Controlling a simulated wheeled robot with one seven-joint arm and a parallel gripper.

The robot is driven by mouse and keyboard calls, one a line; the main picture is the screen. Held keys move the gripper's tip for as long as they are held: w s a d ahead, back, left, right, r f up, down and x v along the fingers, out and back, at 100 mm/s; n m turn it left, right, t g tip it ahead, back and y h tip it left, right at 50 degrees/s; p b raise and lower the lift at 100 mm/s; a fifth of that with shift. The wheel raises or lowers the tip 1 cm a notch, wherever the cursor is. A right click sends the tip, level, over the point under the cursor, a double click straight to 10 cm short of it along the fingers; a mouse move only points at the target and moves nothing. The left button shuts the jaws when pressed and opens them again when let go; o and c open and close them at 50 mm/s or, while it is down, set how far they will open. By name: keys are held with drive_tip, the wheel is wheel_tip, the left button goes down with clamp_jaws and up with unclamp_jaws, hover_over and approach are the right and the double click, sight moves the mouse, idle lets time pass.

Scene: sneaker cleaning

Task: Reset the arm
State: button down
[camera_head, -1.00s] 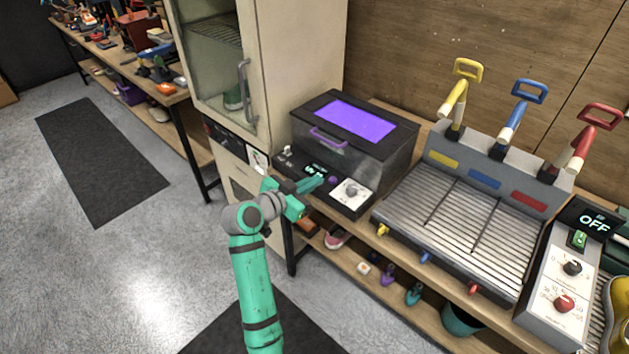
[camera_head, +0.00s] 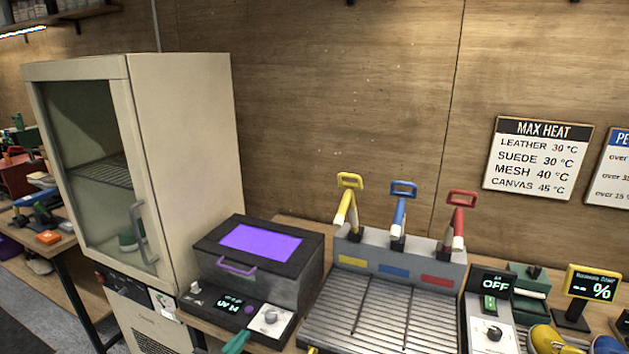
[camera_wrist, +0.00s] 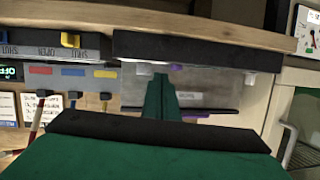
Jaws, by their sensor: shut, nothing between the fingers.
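My gripper (camera_head: 237,342) is teal green. In the head view only its tip shows at the bottom edge, in front of the control panel of the dark box with the purple window (camera_head: 262,241). The rest of my arm is out of that view. In the wrist view my gripper (camera_wrist: 162,82) shows in the middle, its fingers together with nothing between them. The wrist picture looks upside down, with panel lettering inverted.
A cream cabinet (camera_head: 185,170) with a glass door stands left of the dark box. Right of it is a ribbed grey press (camera_head: 385,312) with yellow, blue and red levers. A control box reading OFF (camera_head: 490,335) stands beside it. The wall holds a MAX HEAT sign (camera_head: 537,158).

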drive_tip(key=s+d+f+n+y, duration=0.3)
drive_tip(key=s+d+f, duration=0.6)
drive_tip(key=f, duration=0.3)
drive_tip(key=s+d+f+n+y, duration=0.1)
drive_tip(key=s+d+f, duration=0.15)
drive_tip(key=s, duration=0.35)
drive_tip(key=s+d+f+n, duration=0.1)
drive_tip(key=s+d+f, duration=0.15)
drive_tip(key=s, duration=0.45)
drive_tip(key=s+d+r, duration=0.2)
drive_tip(key=s+r, duration=0.1)
drive_tip(key=s, duration=0.5)
drive_tip(key=s+d+r+m, duration=0.1)
drive_tip(key=s+r, duration=0.3)
drive_tip(key=s, duration=0.4)
drive_tip(key=s+d+r+t, duration=0.1)
drive_tip(key=s+d+r, duration=0.3)
drive_tip(key=s, duration=0.4)
drive_tip(key=shift+m, duration=0.3)
